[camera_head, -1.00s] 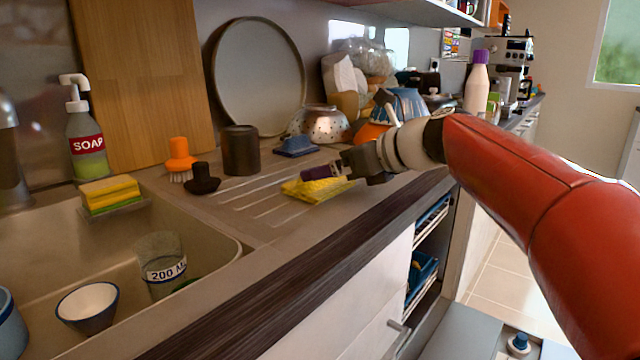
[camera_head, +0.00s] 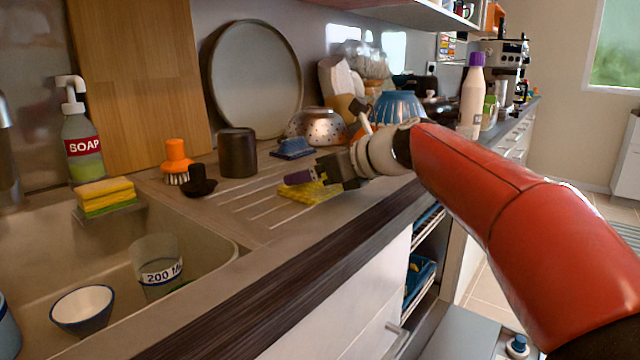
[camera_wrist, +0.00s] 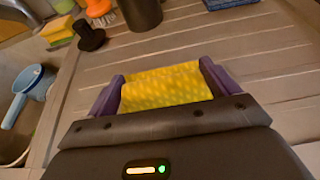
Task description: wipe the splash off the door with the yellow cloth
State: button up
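The yellow cloth (camera_head: 311,192) lies on the ribbed draining board, partly hidden behind my gripper in the head view. In the wrist view the cloth (camera_wrist: 166,88) shows between the two purple fingers. My gripper (camera_head: 300,178) is just above the cloth, its fingers wide apart (camera_wrist: 162,84), one on each side of the cloth. I cannot tell whether the fingers touch it. White cabinet fronts (camera_head: 345,318) show below the counter; no splash can be made out on them.
The sink (camera_head: 215,235) on the left holds a measuring cup and a bowl. A colander (camera_head: 318,127) and bowls stand behind my gripper.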

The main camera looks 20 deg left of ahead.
jog(key=c, duration=0.5)
jog(key=shift+r+p, duration=1.45)
jog(key=shift+p, duration=0.2)
jog(key=shift+r, duration=1.05)
